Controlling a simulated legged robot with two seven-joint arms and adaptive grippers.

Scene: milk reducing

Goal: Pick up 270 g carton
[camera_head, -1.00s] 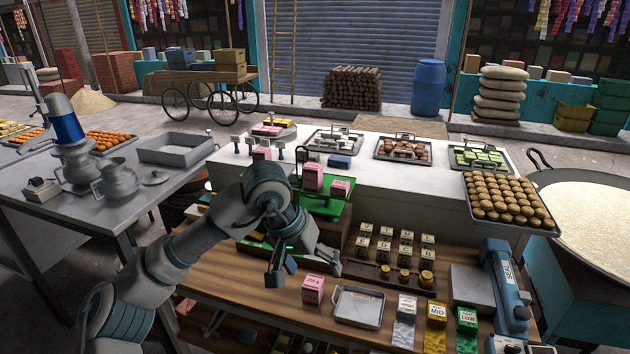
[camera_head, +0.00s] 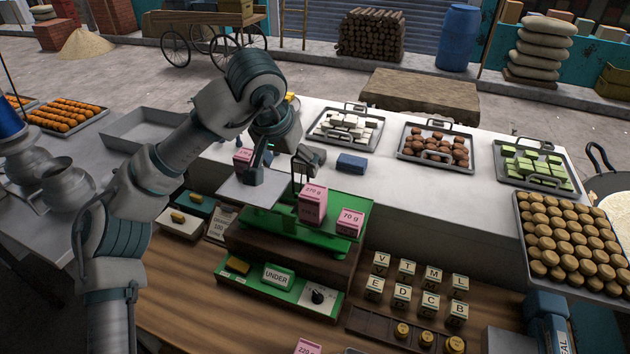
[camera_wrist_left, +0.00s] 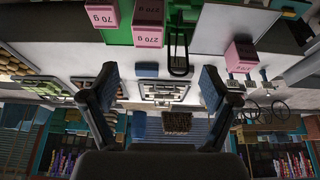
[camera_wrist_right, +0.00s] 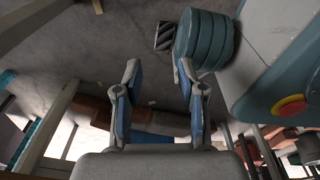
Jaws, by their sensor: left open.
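The pink 270 g carton (camera_head: 312,203) stands on the green scale (camera_head: 288,226), with a smaller pink 70 g carton (camera_head: 350,222) to its right. In the left wrist view the 270 g carton (camera_wrist_left: 149,22) is at the top, upside down, beyond the fingers. My left gripper (camera_head: 277,168) is open and empty, above and left of the 270 g carton, near the scale's grey plate (camera_head: 250,192). Its spread fingers also show in the left wrist view (camera_wrist_left: 160,82). My right gripper (camera_wrist_right: 158,75) shows only in its own wrist view, open and empty over the floor.
Another pink carton (camera_head: 243,157) stands behind my left gripper. A blue block (camera_head: 351,162) and trays of sweets (camera_head: 438,146) lie on the white counter. Lettered blocks (camera_head: 402,296) stand right of the UNDER sign (camera_head: 278,277). A pink carton (camera_head: 308,347) shows at the bottom edge.

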